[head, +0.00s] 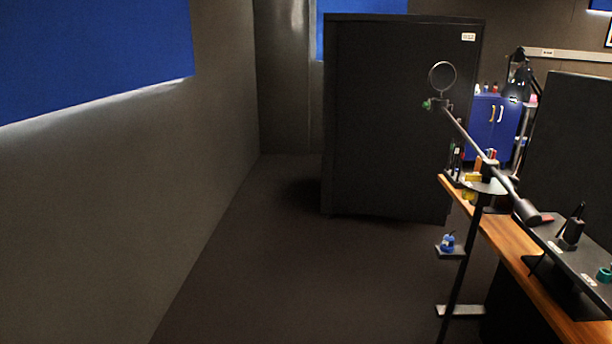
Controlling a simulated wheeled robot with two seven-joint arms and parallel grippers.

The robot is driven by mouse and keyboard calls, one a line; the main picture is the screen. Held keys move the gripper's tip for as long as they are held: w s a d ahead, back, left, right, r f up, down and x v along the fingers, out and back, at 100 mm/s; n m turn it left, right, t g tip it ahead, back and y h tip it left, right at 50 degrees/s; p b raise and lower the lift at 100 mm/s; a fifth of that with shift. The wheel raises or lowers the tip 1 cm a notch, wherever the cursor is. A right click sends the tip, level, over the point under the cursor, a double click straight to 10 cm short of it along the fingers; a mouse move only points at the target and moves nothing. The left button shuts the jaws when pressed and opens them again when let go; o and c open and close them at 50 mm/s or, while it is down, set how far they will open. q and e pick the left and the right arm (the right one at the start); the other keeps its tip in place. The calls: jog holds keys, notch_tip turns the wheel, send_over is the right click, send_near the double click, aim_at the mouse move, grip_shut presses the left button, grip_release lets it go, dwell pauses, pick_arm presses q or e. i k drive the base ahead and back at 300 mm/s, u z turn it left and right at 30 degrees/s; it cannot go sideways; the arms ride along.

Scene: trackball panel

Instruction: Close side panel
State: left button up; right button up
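Neither of my grippers shows in the head view. I cannot tell for sure which thing is the side panel. A black control panel (567,262) with labels lies on the wooden desk at the lower right, cut off by the picture's edge. It carries a black upright stick (572,228) and a green knob (605,274). A large dark upright board (575,150) stands behind it at the right edge. No trackball can be made out.
A tall dark cabinet (395,120) stands at the back centre. A thin stand with a slanted boom (480,155) and ring (442,76) is beside the wooden desk (510,255). A blue cabinet (490,120) is behind. The floor (300,270) at centre is clear.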

aim_at(391, 152)
jog(key=i, duration=3.35)
jog(key=z, duration=1.3)
